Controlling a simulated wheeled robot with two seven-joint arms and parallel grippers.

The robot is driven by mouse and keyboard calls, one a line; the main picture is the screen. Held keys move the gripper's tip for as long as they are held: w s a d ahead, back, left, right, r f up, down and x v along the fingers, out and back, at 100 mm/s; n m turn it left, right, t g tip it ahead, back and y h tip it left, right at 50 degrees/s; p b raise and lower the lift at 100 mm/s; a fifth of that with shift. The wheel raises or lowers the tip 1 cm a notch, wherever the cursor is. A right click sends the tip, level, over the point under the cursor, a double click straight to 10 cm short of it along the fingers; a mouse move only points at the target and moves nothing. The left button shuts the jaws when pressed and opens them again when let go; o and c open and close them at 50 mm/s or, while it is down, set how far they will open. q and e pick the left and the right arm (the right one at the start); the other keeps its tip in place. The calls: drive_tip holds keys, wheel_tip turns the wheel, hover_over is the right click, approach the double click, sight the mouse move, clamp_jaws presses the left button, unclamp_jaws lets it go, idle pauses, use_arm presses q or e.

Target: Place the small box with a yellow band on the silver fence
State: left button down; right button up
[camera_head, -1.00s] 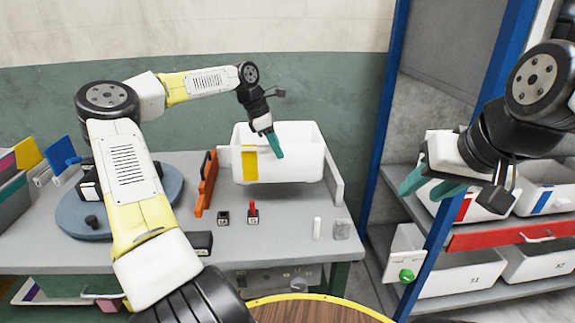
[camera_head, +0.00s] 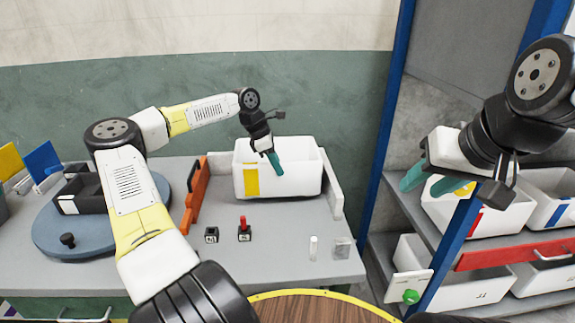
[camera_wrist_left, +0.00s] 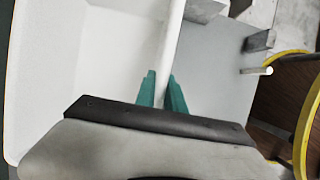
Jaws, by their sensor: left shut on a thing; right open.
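The white box with a yellow band (camera_head: 308,182) stands upright at the back of the grey table. My left gripper (camera_head: 276,164) is shut on its near wall, fingers straddling the rim; the left wrist view shows the fingers (camera_wrist_left: 161,90) at the white rim. The silver fence (camera_head: 334,187) is a pale upright strip along the box's right side; whether they touch I cannot tell. My right gripper (camera_head: 436,186) is open and empty, in front of the shelf at the right.
An orange fence (camera_head: 195,192) stands left of the box. A blue-grey turntable (camera_head: 70,236) with a dark tray is further left. Small black pieces, one with a red knob (camera_head: 244,231), and a clear block (camera_head: 342,247) lie in front. Blue-posted shelving with white bins (camera_head: 510,218) is at right.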

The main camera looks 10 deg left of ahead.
use_arm(q)
drive_tip(key=shift+f, duration=0.9)
drive_tip(key=c, duration=1.4)
unclamp_jaws()
